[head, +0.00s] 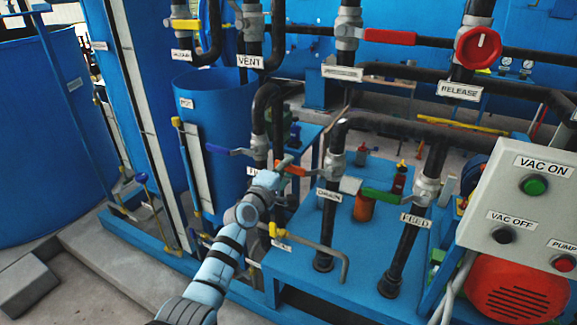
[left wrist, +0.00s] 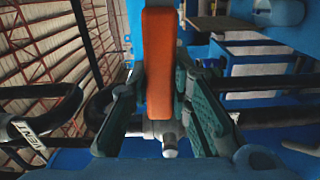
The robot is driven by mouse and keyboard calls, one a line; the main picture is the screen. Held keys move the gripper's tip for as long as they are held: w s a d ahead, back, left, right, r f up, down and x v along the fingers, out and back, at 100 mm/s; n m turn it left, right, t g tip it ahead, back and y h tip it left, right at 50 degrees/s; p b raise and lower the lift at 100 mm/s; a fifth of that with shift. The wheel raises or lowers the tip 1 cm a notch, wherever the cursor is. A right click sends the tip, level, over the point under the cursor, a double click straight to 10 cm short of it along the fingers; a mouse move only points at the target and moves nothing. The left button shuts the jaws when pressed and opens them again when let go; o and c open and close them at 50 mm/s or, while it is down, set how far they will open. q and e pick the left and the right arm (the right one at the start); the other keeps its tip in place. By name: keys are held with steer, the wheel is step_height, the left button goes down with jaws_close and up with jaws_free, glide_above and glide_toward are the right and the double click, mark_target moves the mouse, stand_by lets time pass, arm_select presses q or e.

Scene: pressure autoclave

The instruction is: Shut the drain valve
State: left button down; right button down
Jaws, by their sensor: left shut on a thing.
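The drain valve (head: 333,166) is a grey valve body on a dark vertical pipe, with a white label reading DRAIN (head: 329,194) below it. Its orange lever handle (head: 296,169) points left, roughly across the pipe. My left gripper (head: 282,168) is at the outer end of this handle, its fingers partly hidden by the wrist. In the left wrist view the orange handle (left wrist: 158,55) runs between the two dark green fingers, and the gripper is shut on it. My right gripper is not in view.
A blue handle (head: 230,151) and a yellow-handled valve (head: 273,230) are close to my left arm. A control box (head: 522,205) with VAC buttons stands at the right. A red RELEASE wheel (head: 478,47) is higher up.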

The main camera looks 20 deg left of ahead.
arm_select(q)
steer(key=shift+f+n, duration=0.4)
steer(key=shift+f, duration=0.15)
steer(key=c, duration=1.4)
jaws_free()
steer(key=shift+c, duration=0.2)
steer(key=shift+s, duration=0.1)
steer(key=s+a, duration=0.1)
steer(key=s, duration=1)
steer(key=shift+s+a, duration=0.35)
steer(key=shift+s, duration=0.05)
